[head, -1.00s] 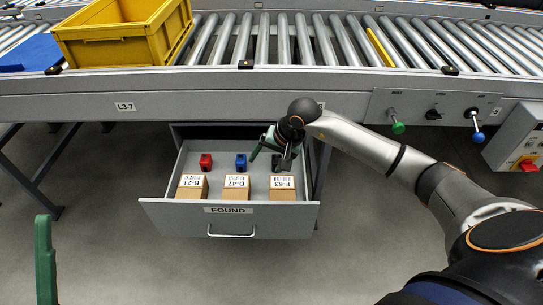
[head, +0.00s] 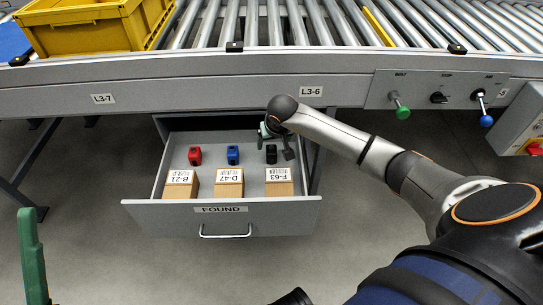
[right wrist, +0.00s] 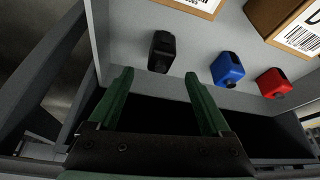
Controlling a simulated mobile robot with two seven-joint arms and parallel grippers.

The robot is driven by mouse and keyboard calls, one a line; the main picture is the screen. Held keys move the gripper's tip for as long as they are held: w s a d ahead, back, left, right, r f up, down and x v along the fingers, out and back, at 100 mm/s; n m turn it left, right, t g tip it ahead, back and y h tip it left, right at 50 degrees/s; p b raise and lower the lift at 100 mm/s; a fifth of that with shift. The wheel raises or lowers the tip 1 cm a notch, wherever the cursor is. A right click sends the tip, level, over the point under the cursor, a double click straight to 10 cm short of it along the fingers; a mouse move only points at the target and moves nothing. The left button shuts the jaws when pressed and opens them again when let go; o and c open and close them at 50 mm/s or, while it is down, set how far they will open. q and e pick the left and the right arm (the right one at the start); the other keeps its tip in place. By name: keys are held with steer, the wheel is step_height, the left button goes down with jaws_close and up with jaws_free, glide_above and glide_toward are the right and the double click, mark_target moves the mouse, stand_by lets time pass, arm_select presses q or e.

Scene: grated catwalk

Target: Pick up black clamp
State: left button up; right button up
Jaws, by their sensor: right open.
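The black clamp (head: 271,154) lies on the floor of the open drawer (head: 222,221), behind the box marked F-63. It also shows in the right wrist view (right wrist: 162,52), ahead of the fingertips and between their lines. My right gripper (head: 276,134) is at the back of the drawer, just behind the clamp. In the right wrist view its two green fingers (right wrist: 158,95) are apart with nothing between them. A green finger of my left gripper (head: 32,258) shows at the lower left edge; its other finger is out of frame.
A blue clamp (head: 233,155) and a red clamp (head: 195,155) lie left of the black one. Boxes B-21 (head: 180,184), D-47 (head: 229,183) and F-63 (head: 279,182) stand along the drawer front. The roller conveyor (head: 250,65) overhangs the drawer's back.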

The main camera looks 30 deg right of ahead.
mark_target(272, 147)
steer(key=b+x, duration=0.1)
steer(key=x, duration=0.3)
steer(key=shift+d+f+b, duration=0.1)
steer(key=shift+f+b, duration=0.15)
steer(key=shift+b, duration=0.05)
steer(key=shift+c, duration=0.3)
steer(key=shift+s, duration=0.1)
jaws_close()
